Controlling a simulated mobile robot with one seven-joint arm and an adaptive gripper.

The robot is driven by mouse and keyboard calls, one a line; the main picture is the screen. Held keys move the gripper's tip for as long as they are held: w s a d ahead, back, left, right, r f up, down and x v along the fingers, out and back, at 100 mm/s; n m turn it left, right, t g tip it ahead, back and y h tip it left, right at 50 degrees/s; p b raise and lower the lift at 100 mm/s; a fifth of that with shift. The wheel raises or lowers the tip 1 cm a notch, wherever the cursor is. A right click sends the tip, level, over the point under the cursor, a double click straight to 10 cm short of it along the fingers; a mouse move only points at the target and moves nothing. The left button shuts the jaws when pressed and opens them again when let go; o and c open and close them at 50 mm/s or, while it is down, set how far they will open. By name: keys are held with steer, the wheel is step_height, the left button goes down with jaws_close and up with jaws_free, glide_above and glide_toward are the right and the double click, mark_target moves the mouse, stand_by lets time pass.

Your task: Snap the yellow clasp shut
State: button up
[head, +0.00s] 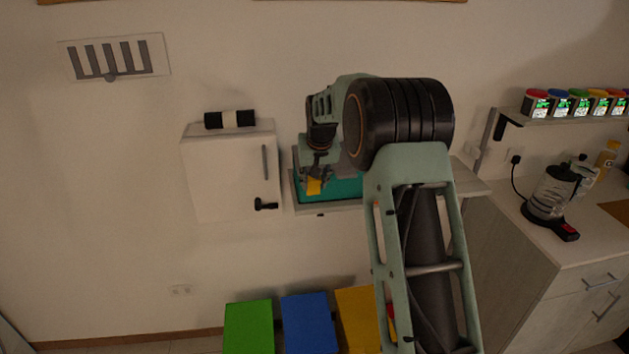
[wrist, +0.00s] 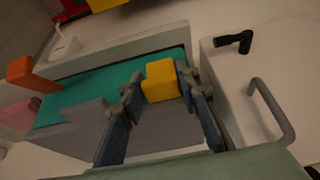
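The yellow clasp (wrist: 160,80) is a small block at the teal panel's (wrist: 85,95) edge, between my fingertips in the wrist view. It also shows as a yellow patch (head: 314,186) under my wrist in the head view, with the teal panel (head: 345,188) beside it. My gripper (wrist: 160,85) has its fingers apart, one on each side of the clasp. A narrow gap shows on the left; contact on the right is unclear. An orange upright piece (wrist: 30,75) stands at the panel's other end. My arm hides much of the panel in the head view.
A white wall cabinet (head: 225,180) hangs close to the left, with a bar handle (wrist: 272,110) and black lever (wrist: 233,42) facing my gripper. Green (head: 248,325), blue (head: 309,322) and yellow (head: 355,312) boxes stand below. The counter (head: 570,235) is at right.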

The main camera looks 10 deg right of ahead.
steer(key=o, duration=0.3)
steer(key=v, duration=1.2)
